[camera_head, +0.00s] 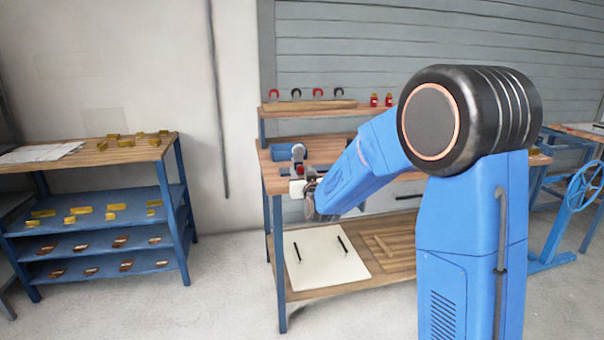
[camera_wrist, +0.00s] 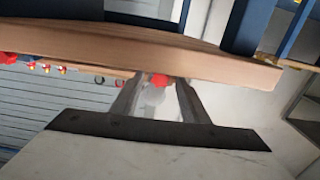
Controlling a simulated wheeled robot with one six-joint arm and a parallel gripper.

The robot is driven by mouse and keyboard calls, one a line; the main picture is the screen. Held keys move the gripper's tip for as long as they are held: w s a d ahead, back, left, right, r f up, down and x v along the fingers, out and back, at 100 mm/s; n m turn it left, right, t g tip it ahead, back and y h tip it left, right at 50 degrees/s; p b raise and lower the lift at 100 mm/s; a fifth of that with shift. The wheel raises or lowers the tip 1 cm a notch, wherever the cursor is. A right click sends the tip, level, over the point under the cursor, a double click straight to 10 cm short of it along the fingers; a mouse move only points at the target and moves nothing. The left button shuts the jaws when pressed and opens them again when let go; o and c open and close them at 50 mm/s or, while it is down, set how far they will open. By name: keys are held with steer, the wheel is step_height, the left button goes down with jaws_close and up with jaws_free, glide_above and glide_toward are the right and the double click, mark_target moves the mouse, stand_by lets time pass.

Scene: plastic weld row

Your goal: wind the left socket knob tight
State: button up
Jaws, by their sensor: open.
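A small grey and white fixture (camera_head: 298,152) stands at the left end of the workbench top, with a red part (camera_head: 299,169) at its base. My gripper (camera_head: 308,182) is beside the bench's left front, close to this fixture and partly hidden by my own arm. In the wrist view my gripper (camera_wrist: 158,88) is open, with its two fingers apart. A red knob (camera_wrist: 158,80) shows in the gap between the fingertips, with a pale, blurred shape by it. I cannot tell whether the fingers touch the knob, or whether it is the left socket knob.
The wooden bench edge (camera_wrist: 150,52) runs close past the fingertips. A shelf (camera_head: 310,107) behind holds clamps and red bottles. A lower bench shelf carries a white board (camera_head: 325,258). A blue rack (camera_head: 95,205) with yellow and brown parts stands left; open floor lies between.

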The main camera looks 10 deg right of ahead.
jaws_close()
steer(key=shift+m, duration=0.3)
steer(key=m, duration=0.3)
steer(key=shift+d+m, duration=0.1)
steer(key=shift+m, duration=1.8)
jaws_free()
steer(key=shift+s+f, duration=0.1)
